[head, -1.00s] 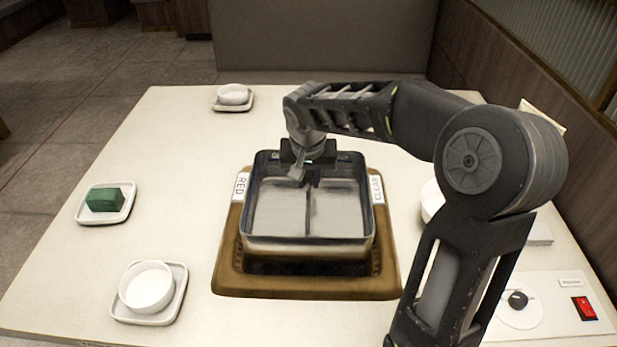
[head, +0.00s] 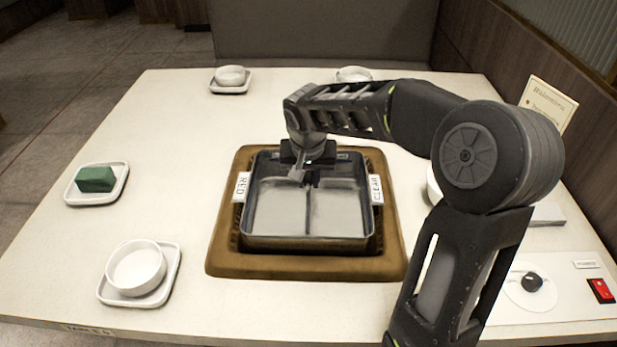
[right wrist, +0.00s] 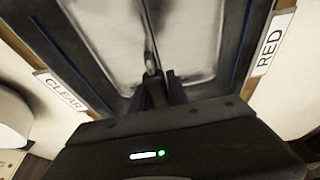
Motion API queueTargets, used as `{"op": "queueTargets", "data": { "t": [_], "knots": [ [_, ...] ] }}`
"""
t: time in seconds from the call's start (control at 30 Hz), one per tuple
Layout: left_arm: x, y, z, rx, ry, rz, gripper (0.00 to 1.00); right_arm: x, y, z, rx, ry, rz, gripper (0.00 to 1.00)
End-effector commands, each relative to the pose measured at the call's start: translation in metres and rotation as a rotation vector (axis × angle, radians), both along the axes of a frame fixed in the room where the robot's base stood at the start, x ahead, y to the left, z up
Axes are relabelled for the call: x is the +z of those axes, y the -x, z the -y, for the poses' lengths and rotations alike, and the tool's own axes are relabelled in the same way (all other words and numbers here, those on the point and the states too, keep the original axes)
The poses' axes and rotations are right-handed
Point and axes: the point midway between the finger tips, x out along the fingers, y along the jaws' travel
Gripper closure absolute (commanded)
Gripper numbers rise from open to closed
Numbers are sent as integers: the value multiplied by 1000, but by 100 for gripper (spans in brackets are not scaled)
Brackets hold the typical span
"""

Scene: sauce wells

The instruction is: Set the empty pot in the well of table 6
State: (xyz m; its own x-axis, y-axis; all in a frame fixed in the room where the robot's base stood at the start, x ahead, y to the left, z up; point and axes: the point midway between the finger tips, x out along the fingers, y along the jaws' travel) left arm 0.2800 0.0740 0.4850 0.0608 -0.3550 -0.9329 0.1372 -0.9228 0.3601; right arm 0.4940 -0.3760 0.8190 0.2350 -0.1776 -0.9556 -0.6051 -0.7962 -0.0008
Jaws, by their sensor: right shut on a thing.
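The empty pot (head: 308,238) is a square metal pan with a middle divider, and tags RED (head: 241,187) and CLEAR (head: 377,189) at its sides. It sits level inside the opening of the brown-rimmed well (head: 306,267). I cannot tell whether its bottom rests there. My right gripper (head: 308,181) is over the pot, shut on its divider. The right wrist view shows the fingers (right wrist: 155,90) on the divider between two bare compartments (right wrist: 192,40). My left gripper is out of view.
White bowls on saucers stand at the front left (head: 136,267) and back left (head: 230,76). A green block (head: 96,179) lies on a saucer at left. A control panel with a knob (head: 531,281) and red switch (head: 601,290) is front right. A card (head: 548,103) stands at right.

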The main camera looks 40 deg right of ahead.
Motion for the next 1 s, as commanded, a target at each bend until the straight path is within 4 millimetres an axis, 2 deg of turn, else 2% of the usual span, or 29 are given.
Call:
{"op": "queueTargets", "data": {
  "t": [0.23, 1.0],
  "knots": [
    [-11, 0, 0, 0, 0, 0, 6, -11, -1, 0, 1, 2, 5, 100],
    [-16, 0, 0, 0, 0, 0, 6, -15, -1, 0, 1, 2, 5, 100]
  ]
}}
